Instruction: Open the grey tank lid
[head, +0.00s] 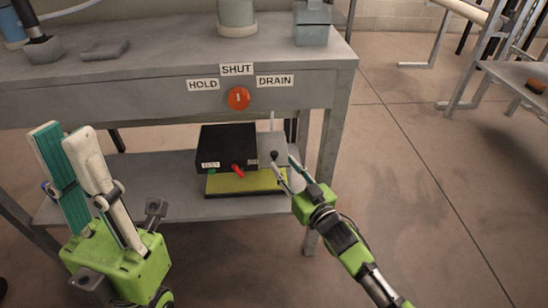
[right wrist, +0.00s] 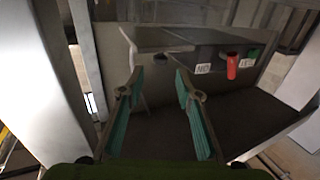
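On the lower shelf, a grey tank with a flat grey lid (head: 272,143) stands at the right of a black box (head: 226,146). In the right wrist view the grey lid (right wrist: 158,40) lies flat and looks closed, just beyond the fingertips. My right gripper (head: 284,164) is open and empty in front of the tank; its teal-padded fingers (right wrist: 157,80) are apart and touch nothing that I can see. It hides part of the tank's front. My left gripper (head: 65,136) points up at the left, open and empty, away from the tank.
The black box has a red handle (head: 237,170) and stands over a yellow-green tray (head: 245,183). Above is the bench top (head: 180,55) with HOLD, SHUT and DRAIN labels and an orange knob (head: 238,98). A table leg (head: 330,150) stands close right of the tank. Open floor lies right.

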